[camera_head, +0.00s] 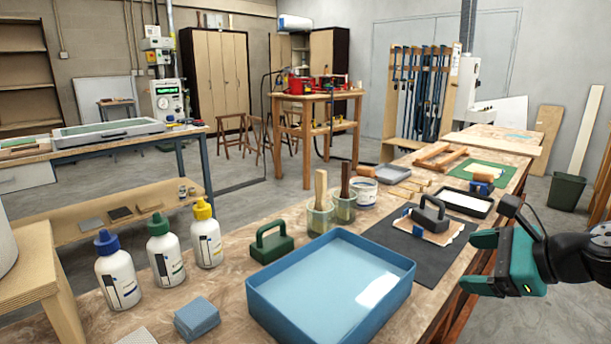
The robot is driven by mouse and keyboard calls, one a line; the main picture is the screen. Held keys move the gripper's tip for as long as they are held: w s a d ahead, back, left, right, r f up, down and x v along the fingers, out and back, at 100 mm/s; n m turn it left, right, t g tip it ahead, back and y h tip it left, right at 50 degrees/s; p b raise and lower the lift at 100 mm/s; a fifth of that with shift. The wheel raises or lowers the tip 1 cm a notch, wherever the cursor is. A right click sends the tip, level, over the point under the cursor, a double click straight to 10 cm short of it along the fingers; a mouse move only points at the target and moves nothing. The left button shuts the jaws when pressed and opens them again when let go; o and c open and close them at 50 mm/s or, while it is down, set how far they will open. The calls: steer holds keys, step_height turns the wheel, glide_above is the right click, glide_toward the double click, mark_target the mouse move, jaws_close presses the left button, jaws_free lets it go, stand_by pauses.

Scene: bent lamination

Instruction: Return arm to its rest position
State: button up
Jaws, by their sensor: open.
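My gripper (484,262) is at the right side of the head view, off the right edge of the workbench.
The workbench (365,325) carries a blue tray (262,302), several glue bottles (163,252), a green-handled block (271,243) and cups with brushes (320,218). A dark-handled block (431,216) lies on a black mat (385,232) near my gripper.

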steer(key=s+a+r+n+g, duration=0.2)
steer(key=s+a+n+g, duration=0.5)
steer(key=a+n, duration=0.55)
steer(key=s+a+r+n+g+h, duration=0.2)
steer(key=s+r+n+h, duration=0.1)
steer(key=s+n, duration=1.2)
step_height(320, 180, up, 12)
steer(key=w+n+p, duration=0.1)
steer(key=p, duration=1.1)
steer(key=shift+d+n+h, duration=0.2)
steer(key=shift+n+h, duration=0.1)
steer(key=shift+n, duration=0.05)
steer(key=shift+w, duration=0.1)
